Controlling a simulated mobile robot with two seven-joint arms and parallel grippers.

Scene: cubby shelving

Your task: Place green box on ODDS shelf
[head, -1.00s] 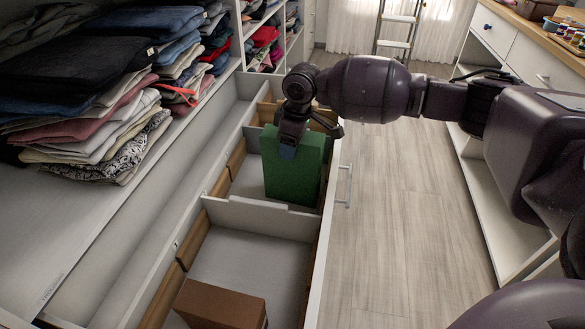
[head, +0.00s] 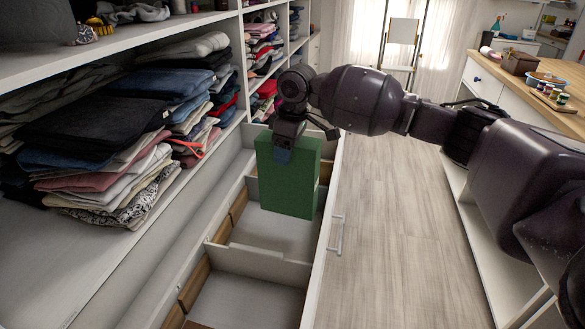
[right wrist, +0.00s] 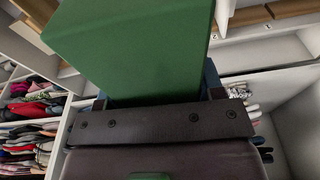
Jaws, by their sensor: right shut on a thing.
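The green box (head: 290,180) hangs upright above the open drawer (head: 262,262) in the head view. My right gripper (head: 283,150) is shut on its top edge. In the right wrist view the green box (right wrist: 140,45) sits between the fingers of my right gripper (right wrist: 155,98) and fills the upper middle. No ODDS label is readable in either view. My left gripper is not in view.
Folded clothes (head: 110,140) fill the shelf at left, above the drawer. White dividers (head: 262,265) split the drawer into compartments. A counter with drawers (head: 500,85) stands at right. The wooden floor (head: 390,230) between is clear.

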